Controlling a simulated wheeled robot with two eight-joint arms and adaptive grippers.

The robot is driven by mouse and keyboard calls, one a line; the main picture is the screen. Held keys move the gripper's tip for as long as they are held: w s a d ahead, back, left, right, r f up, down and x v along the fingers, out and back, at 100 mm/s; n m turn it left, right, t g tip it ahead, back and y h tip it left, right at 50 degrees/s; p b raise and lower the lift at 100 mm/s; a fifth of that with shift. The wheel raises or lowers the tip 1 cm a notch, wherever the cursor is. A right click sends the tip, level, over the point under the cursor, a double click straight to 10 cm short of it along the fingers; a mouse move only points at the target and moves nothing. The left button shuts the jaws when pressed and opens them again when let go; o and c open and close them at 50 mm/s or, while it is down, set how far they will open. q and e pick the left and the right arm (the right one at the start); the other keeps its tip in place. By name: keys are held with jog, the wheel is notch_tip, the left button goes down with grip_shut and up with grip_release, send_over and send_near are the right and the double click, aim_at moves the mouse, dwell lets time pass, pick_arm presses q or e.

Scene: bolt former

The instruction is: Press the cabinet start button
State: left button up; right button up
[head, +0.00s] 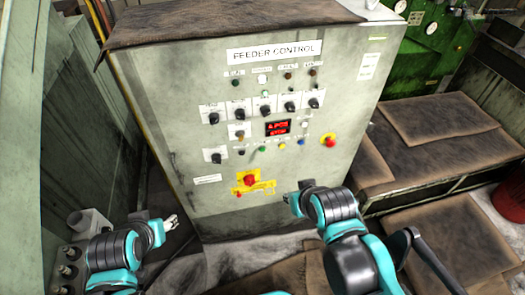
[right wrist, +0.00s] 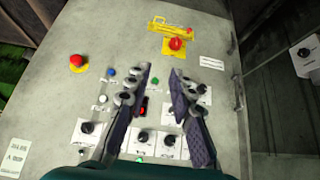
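The grey cabinet (head: 210,75) is labelled FEEDER CONTROL. Its lower button row has a green button (head: 262,149), a yellow button (head: 282,146) and a blue button (head: 300,142); their labels are too small to read, so I cannot tell which is start. My right gripper (head: 291,200) is in front of the panel, below this row. In the right wrist view the right gripper (right wrist: 161,72) is open and empty, its fingers hiding part of the panel. The blue button (right wrist: 112,72) shows beside one finger. My left gripper (head: 170,222) is low, left of the cabinet.
A red mushroom button (head: 328,140) is at the row's right. A larger red switch on a yellow plate (head: 249,181) is below the row. Several black knobs and a red display (head: 277,127) are above. Brown covered benches (head: 430,130) stand at right.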

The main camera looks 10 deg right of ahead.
grip_shut()
dwell(1.0)
jog(key=w+a+f+n+t+y+b, duration=0.1)
jog(key=w+f+n+y+b, duration=0.2)
jog(key=w+f+n, duration=0.4)
jog(key=w+f+b, duration=0.1)
jog(key=w+f, duration=0.7)
jog(key=w, duration=0.3)
jog(key=shift+a+n+t+b, duration=0.2)
jog(key=shift+n+t+b, duration=0.1)
jog(key=shift+t, duration=0.1)
